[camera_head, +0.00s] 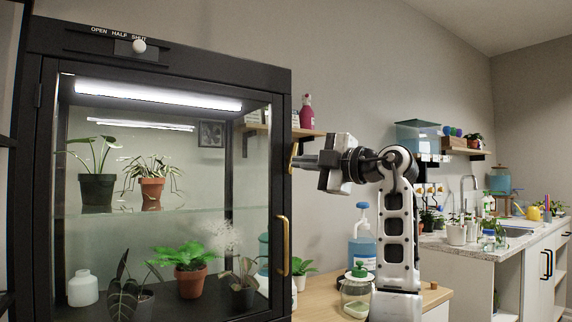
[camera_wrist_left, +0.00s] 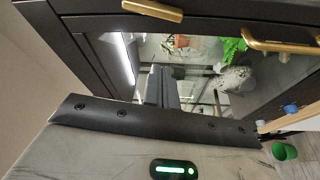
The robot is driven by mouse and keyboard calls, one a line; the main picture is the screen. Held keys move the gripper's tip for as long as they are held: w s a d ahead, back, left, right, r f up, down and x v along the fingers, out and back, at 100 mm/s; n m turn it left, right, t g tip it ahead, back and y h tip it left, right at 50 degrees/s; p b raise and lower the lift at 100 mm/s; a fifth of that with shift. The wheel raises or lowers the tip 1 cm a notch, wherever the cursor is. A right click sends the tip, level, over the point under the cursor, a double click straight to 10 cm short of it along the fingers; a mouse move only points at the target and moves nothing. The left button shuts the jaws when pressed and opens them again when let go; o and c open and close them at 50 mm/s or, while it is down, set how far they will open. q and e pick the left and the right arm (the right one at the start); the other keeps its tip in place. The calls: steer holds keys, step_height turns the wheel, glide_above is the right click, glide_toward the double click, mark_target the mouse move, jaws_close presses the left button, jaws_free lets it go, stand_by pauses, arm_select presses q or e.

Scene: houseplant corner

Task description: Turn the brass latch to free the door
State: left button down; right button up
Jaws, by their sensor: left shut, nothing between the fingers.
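The brass latch (camera_head: 294,157) is on the right edge of the black glass cabinet's door frame (camera_head: 281,190). It also shows at the top of the left wrist view (camera_wrist_left: 152,10) as a short brass bar. My left gripper (camera_head: 299,162) is shut and empty, pointing left at the door edge beside the latch. The brass door handle (camera_head: 282,246) is lower on the door, which looks closed. My right gripper is out of view.
Potted plants stand inside the cabinet, on a glass shelf (camera_head: 230,212) and below. A white knob (camera_head: 139,46) sits near SHUT on the top slider. A blue pump bottle (camera_head: 361,245) and a green-lidded jar (camera_head: 357,290) stand close to my arm on a wooden top (camera_head: 436,294).

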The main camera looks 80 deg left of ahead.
arm_select(q)
steer(key=v, duration=0.2)
steer(key=shift+w+d, duration=0.15)
steer(key=shift+d, duration=0.1)
stand_by(0.5)
